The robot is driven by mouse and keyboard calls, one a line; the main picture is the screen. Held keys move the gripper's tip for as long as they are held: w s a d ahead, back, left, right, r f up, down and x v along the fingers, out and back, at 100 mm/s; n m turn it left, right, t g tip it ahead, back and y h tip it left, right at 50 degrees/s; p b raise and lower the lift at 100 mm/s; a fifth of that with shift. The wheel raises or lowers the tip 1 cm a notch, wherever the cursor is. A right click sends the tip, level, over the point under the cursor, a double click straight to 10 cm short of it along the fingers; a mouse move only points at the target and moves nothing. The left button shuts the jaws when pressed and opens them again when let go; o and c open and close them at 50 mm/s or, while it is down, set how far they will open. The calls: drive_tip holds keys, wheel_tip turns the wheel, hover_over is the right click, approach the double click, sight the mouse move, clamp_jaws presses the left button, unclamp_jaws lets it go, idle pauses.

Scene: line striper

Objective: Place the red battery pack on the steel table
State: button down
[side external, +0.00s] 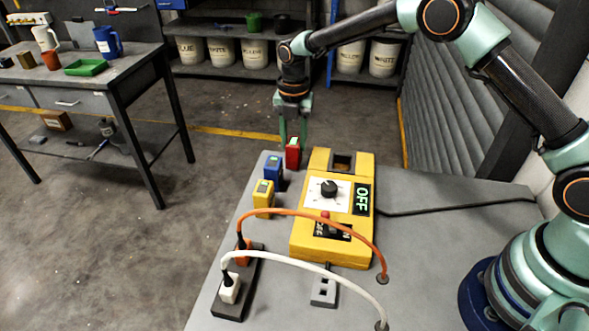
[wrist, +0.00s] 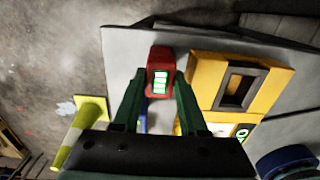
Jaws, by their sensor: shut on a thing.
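The red battery pack (side external: 293,153) is upright between the fingers of my gripper (side external: 291,138), at the far end of the grey steel table (side external: 455,240). My gripper is shut on it. In the wrist view the red battery pack (wrist: 160,73) shows a lit green display on top, with a green finger of my gripper (wrist: 160,88) on each side. The pack is over the table near its far edge. I cannot tell whether its base touches the surface.
A yellow control box (side external: 343,230) with an OFF display and an empty socket (side external: 342,163) stands right of the pack. Blue (side external: 273,169) and yellow (side external: 263,197) battery packs stand nearer. Orange (side external: 320,218) and white (side external: 310,262) cables arch across the front. Bare table lies to the right.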

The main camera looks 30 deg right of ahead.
drive_tip(key=shift+f, duration=0.1)
drive_tip(key=shift+c, duration=2.2)
unclamp_jaws()
